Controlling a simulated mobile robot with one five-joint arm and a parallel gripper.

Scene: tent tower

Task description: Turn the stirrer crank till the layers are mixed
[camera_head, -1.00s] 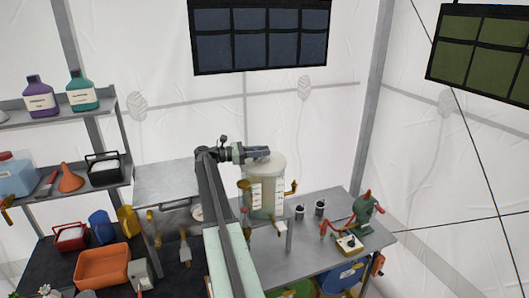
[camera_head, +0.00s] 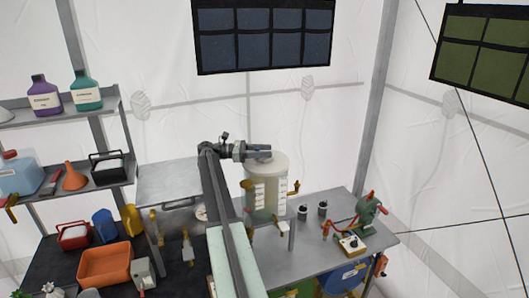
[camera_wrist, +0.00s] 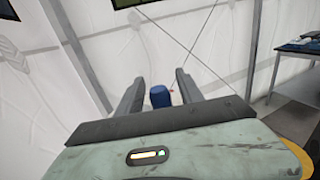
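The mixing tank (camera_head: 268,196) is a pale, translucent upright cylinder with white labels, standing on the grey bench. My gripper (camera_head: 264,153) is at the top of the tank, reaching in from the left. In the wrist view my gripper (camera_wrist: 160,88) has its two dark fingers apart. A short blue knob (camera_wrist: 160,97), probably the crank's handle, shows between them with a visible gap on each side. The crank arm and the layers inside the tank cannot be made out.
Brass taps (camera_head: 293,187) stick out from the tank's side. Two small dark cups (camera_head: 322,208) and a green device with red handles (camera_head: 367,209) stand to the right. Shelves with bottles (camera_head: 87,92) and an orange bin (camera_head: 104,264) are at left.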

